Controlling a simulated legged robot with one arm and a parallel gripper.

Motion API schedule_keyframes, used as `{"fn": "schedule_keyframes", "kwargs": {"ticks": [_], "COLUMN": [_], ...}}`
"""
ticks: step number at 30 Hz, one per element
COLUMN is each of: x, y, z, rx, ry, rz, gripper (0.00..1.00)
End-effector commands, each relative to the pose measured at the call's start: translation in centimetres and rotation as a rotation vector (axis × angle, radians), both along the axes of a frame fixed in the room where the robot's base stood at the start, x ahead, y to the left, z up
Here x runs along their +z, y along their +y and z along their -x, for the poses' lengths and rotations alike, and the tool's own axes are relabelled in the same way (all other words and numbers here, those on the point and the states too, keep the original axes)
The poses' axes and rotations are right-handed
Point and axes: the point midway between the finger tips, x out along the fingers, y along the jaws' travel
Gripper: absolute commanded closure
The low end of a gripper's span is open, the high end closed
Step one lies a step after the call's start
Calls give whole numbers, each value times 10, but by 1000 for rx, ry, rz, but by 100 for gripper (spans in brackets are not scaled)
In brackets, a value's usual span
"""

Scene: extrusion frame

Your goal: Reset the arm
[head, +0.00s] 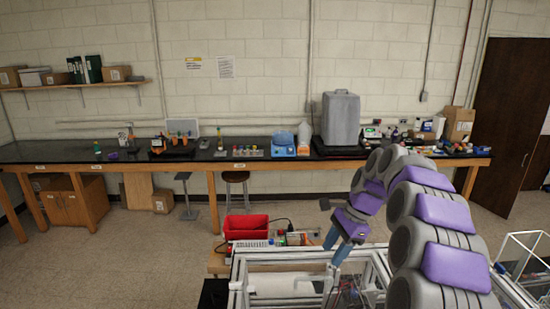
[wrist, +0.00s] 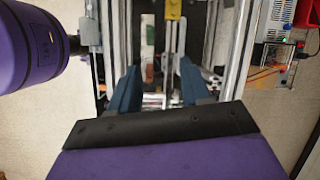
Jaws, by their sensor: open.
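My gripper (head: 336,264) hangs from the end of my purple and grey arm, over the near part of the extrusion frame (head: 240,268) in the head view. In the wrist view my gripper (wrist: 152,92) shows two blue fingers set apart, with nothing held between them. Silver rails of the frame (wrist: 236,55) run on both sides beyond the fingers. A small yellow piece (wrist: 173,9) sits at the top middle of the wrist view. The inside of the frame is dark and its parts are hard to make out.
A red bin (head: 246,227) stands behind the frame, beside electronics (head: 292,238). A long black bench (head: 225,155) lines the back wall. A stool (head: 236,178) and open floor lie between.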

Motion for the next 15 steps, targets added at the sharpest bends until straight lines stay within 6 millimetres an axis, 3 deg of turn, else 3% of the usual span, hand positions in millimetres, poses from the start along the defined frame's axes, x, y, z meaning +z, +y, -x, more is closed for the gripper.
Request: {"fn": "schedule_keyframes", "kwargs": {"ticks": [6,15], "x": [-27,-72], "y": [32,55], "z": [65,163], "rx": [256,600], "ry": [-53,-109], "rz": [32,91], "gripper": [52,52]}}
